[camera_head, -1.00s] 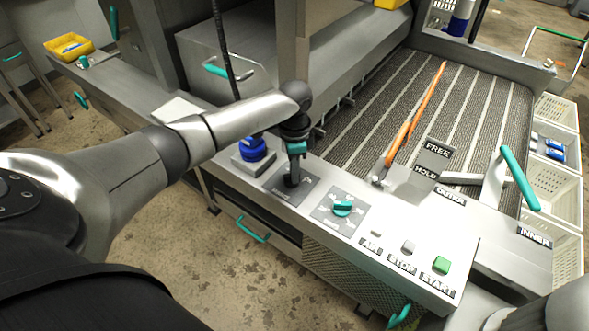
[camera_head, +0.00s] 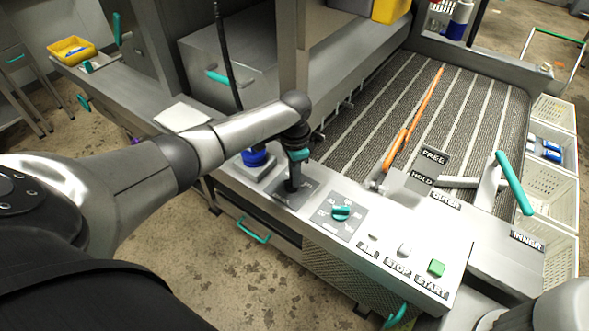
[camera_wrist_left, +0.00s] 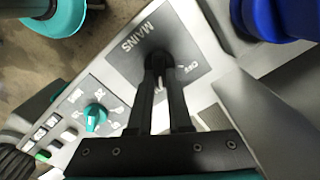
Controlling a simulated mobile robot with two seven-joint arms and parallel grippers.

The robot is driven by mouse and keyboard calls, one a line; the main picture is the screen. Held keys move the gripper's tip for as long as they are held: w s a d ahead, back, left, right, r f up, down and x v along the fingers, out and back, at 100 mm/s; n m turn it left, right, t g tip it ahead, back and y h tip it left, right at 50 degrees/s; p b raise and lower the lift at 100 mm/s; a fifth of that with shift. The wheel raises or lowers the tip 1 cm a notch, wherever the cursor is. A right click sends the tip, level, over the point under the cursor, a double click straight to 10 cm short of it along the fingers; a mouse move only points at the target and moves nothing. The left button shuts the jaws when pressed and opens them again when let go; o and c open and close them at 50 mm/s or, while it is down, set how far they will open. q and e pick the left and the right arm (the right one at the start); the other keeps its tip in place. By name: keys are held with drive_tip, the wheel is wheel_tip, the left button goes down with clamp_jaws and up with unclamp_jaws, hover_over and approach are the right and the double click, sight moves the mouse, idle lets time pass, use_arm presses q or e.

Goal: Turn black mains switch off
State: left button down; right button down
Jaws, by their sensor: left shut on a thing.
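The black mains switch (camera_wrist_left: 158,52) sits on a dark grey plate (camera_wrist_left: 124,62) printed MAINS, with OFF readable beside the switch in the left wrist view. My left gripper (camera_wrist_left: 160,72) points down at the plate, its two black fingers closed around the switch. The fingers hide most of the switch, so which way it points cannot be told. In the head view the left gripper (camera_head: 292,186) stands over the same plate (camera_head: 303,191) on the console. My right gripper is out of view.
A teal rotary knob (camera_head: 341,212) is close on the right of the mains plate, and a blue button (camera_head: 256,157) on the left. STOP (camera_head: 404,249) and green START (camera_head: 436,267) buttons lie farther right. A teal-handled lever (camera_head: 513,183) stands beside the conveyor (camera_head: 400,104).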

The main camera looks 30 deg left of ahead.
use_arm(q)
drive_tip(key=n+p, duration=0.2)
drive_tip(key=shift+r+n+p, duration=0.2)
drive_tip(key=shift+n+p, duration=0.2)
drive_tip(key=n+p, duration=0.3)
drive_tip(key=n, duration=0.1)
drive_tip(key=shift+a+n, duration=0.15)
drive_tip(key=shift+n, duration=0.15)
drive_tip(key=n+p, duration=0.1)
drive_tip(key=n, duration=0.3)
drive_tip(key=shift+a+f+p, duration=0.1)
drive_tip(key=shift+a+p, duration=0.05)
drive_tip(key=shift+p, duration=0.25)
drive_tip(key=shift+a+n+p, duration=0.15)
drive_tip(key=shift+n+p, duration=0.35)
drive_tip(key=shift+n, duration=1.6)
drive_tip(key=c, duration=0.8)
unclamp_jaws()
drive_tip(key=shift+c, duration=0.2)
